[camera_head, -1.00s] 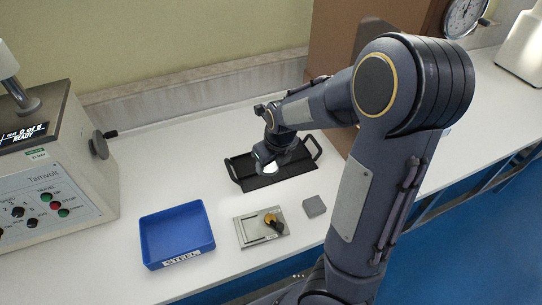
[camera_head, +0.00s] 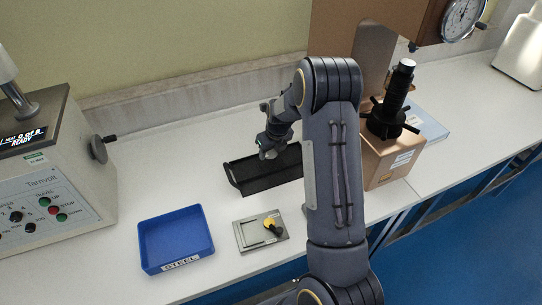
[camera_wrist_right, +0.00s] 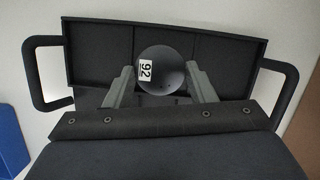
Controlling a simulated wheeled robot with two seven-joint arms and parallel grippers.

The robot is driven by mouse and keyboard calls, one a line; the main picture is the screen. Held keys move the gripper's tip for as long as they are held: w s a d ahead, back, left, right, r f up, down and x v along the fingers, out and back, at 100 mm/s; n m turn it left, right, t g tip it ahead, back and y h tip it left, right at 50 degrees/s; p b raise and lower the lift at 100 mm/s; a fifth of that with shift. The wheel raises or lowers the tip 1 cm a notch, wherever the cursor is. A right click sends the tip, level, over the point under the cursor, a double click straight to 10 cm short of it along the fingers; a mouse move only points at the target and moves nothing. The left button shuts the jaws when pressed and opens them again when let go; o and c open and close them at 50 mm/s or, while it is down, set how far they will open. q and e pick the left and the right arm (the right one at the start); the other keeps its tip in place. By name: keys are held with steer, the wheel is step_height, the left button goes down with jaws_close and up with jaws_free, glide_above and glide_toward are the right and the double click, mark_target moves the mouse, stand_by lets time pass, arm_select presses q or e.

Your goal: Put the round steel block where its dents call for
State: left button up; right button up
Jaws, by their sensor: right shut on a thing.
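The round steel block (camera_wrist_right: 165,72) is a dark grey disc with a white label reading 92 and a few tiny dark marks near its lower edge. My right gripper (camera_wrist_right: 163,88) is shut on it, one finger on each side. In the head view the right gripper (camera_head: 270,145) is over the black tray (camera_head: 243,180). The wrist view shows the tray (camera_wrist_right: 90,38) with its handles behind the block; I cannot tell the gap between them. A blue bin (camera_head: 207,225) is labelled STEEL. My left gripper is not in view.
A tester (camera_head: 40,180) with a lit READY display stands at left. A metal plate (camera_head: 248,240) with a yellow and black knob lies right of the bin. The counter behind the bin is clear.

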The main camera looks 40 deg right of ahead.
mark_target(272, 154)
steer(key=shift+s+x, duration=0.15)
steer(key=shift+x, duration=0.65)
steer(key=shift+s+x, duration=0.15)
steer(key=shift+x, duration=0.7)
steer(key=shift+f, duration=0.1)
